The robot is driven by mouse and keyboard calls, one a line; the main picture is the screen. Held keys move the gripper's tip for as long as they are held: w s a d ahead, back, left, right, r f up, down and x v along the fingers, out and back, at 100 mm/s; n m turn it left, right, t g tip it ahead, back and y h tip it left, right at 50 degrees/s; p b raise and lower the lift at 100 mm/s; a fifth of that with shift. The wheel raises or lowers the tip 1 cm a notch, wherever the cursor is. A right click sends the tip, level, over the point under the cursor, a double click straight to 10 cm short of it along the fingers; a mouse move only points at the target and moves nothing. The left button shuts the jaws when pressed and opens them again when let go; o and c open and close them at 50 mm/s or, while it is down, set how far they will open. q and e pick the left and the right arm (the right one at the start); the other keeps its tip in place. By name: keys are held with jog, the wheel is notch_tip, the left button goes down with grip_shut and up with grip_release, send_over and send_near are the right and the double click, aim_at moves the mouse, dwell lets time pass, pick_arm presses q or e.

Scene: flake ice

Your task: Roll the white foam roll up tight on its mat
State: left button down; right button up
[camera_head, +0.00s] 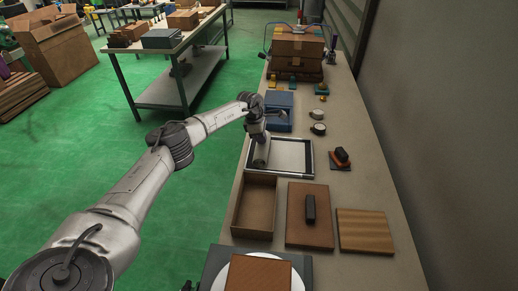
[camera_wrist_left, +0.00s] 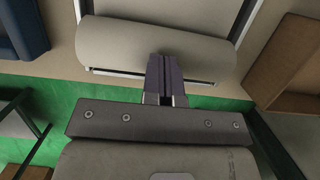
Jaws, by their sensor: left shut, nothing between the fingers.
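The white foam roll (camera_head: 262,153) lies at the left end of its mat (camera_head: 312,160), a pale sheet area in a dark-edged frame. The left wrist view shows the roll (camera_wrist_left: 115,45) as a thick grey-white cylinder across the picture, with a flat pale part (camera_wrist_left: 180,8) beyond it. My left gripper (camera_head: 261,137) is over the left side of the mat, at the roll. In the left wrist view its fingers (camera_wrist_left: 164,68) are together and empty, overlapping the roll's near side; whether they touch it I cannot tell. My right gripper is not in view.
An open cardboard box (camera_head: 235,208) stands just in front of the mat. A blue box (camera_head: 279,98) stands behind it. A brown board with a black block (camera_head: 310,209) and a wooden board (camera_head: 365,231) lie nearer.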

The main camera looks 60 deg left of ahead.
pick_arm(q)
jog(key=shift+f, duration=0.2)
jog(key=shift+w+d, duration=0.2)
jog(key=shift+w+d+f, duration=0.1)
dwell(0.7)
